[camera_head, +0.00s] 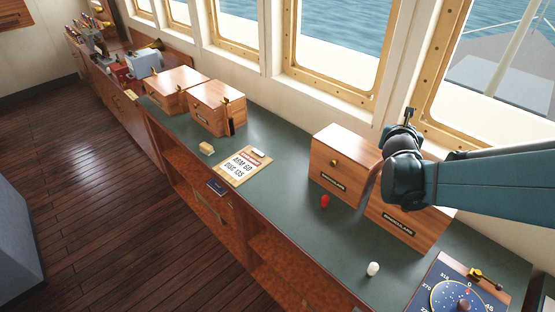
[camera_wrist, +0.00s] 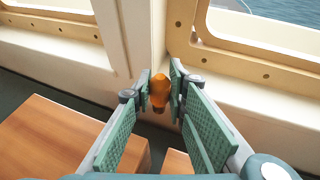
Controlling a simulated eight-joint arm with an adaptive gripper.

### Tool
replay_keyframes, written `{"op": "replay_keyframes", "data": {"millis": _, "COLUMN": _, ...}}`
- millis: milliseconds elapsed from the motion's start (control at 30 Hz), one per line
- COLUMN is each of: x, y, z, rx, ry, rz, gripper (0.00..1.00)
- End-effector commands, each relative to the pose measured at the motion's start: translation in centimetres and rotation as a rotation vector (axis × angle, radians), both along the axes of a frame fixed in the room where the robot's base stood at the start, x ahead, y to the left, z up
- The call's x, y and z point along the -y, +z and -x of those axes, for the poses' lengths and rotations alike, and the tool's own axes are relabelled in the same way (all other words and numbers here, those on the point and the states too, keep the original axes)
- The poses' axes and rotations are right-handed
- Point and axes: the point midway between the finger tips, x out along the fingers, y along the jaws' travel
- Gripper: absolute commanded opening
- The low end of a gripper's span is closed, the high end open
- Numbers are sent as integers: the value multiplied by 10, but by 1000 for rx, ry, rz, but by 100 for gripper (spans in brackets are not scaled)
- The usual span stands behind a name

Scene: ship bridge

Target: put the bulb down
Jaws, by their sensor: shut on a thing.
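The bulb (camera_wrist: 159,92) is orange and shows in the wrist view between the two fingertips. My gripper (camera_wrist: 160,91) is shut on it and holds it up near the window frame, above the wooden boxes. In the head view my gripper (camera_head: 409,117) is at the right, raised beside the window; the bulb cannot be made out there, as the wrist and arm hide most of the fingers.
A red bulb-like piece (camera_head: 325,201) and a white one (camera_head: 373,268) stand on the green counter (camera_head: 285,215). Wooden boxes (camera_head: 340,160) stand below my arm. A sign card (camera_head: 244,166) and a dial panel (camera_head: 462,290) lie on the counter.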

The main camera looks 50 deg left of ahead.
Motion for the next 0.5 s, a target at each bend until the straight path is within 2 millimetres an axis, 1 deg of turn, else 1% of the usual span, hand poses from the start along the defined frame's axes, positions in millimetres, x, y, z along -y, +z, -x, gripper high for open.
{"op": "replay_keyframes", "data": {"millis": 33, "x": -20, "y": 0, "z": 7, "rx": -1, "ry": 25, "rz": -2, "gripper": 9}}
{"op": "replay_keyframes", "data": {"millis": 100, "x": -43, "y": 1, "z": 14, "rx": 0, "ry": 56, "rz": 0, "gripper": 9}}
{"op": "replay_keyframes", "data": {"millis": 300, "x": -100, "y": 3, "z": 38, "rx": 0, "ry": 135, "rz": 0, "gripper": 9}}
{"op": "replay_keyframes", "data": {"millis": 500, "x": -150, "y": 5, "z": 62, "rx": 0, "ry": 205, "rz": -1, "gripper": 9}}
